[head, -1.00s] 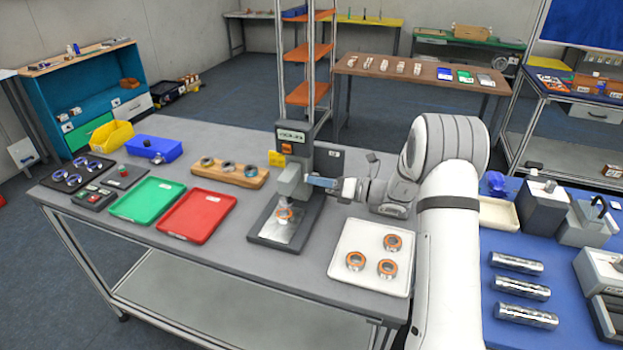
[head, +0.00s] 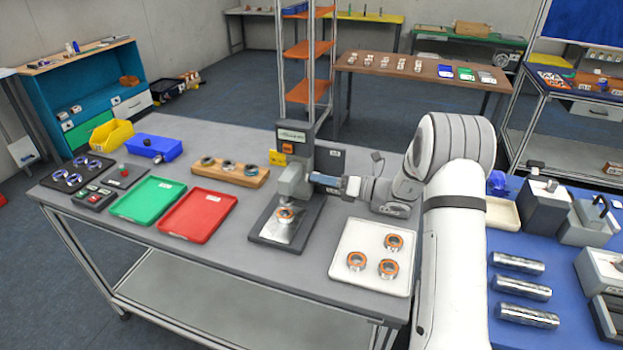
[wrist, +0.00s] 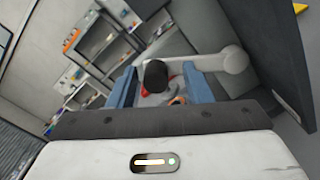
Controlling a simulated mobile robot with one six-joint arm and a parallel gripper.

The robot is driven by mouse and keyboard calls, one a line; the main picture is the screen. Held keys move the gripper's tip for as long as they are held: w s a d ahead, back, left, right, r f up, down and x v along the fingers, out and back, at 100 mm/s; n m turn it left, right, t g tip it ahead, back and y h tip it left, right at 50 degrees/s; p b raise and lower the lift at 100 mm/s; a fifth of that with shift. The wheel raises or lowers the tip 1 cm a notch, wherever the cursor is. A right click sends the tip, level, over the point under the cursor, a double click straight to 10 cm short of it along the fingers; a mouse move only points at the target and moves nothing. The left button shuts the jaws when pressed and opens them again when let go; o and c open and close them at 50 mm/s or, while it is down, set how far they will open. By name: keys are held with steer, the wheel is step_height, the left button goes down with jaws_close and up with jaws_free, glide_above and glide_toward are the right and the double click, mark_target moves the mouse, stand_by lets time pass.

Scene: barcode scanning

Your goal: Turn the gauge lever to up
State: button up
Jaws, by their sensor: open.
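The gauge (head: 294,160) is a grey column stand with a small display on top, on the grey table. An orange-rimmed ring (head: 286,213) sits on its base plate under the head. My gripper (head: 325,181) is at the right side of the gauge head. In the wrist view my gripper (wrist: 160,72) is open, with one blue finger on each side of the lever's black knob (wrist: 156,76). The lever's pale grey rod (wrist: 210,63) runs right from the knob to a rounded hub. I cannot tell whether either finger touches the knob. The lever is not clear in the head view.
A white tray (head: 345,276) with several orange-rimmed rings stands right of the gauge. Red (head: 198,214) and green (head: 147,199) trays lie to the left. A wooden holder (head: 229,178) with rings stands behind them. The table front is clear.

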steer(key=b+v, duration=0.2)
steer(key=v, duration=0.5)
steer(key=shift+d, duration=0.35)
steer(key=shift+s, duration=0.1)
steer(key=s+a+r+n+g+h, duration=0.2)
steer(key=s+r+n+g+h, duration=0.15)
steer(key=s+n, duration=0.45)
steer(key=s+a+r+n+g+h, duration=0.25)
steer(key=s+n+h, duration=0.2)
steer(key=s, duration=0.65)
steer(key=s+d+n+t+h, duration=0.1)
steer(key=s+d+n+h, duration=0.3)
steer(key=s+n, duration=0.4)
steer(key=s+d+n+t+h, duration=0.2)
steer(key=s+d+n+h, duration=0.3)
steer(key=s+n, duration=0.3)
steer(key=shift+d+r+t, duration=0.3)
steer(key=shift+d+r, duration=0.1)
steer(key=shift+d, duration=0.2)
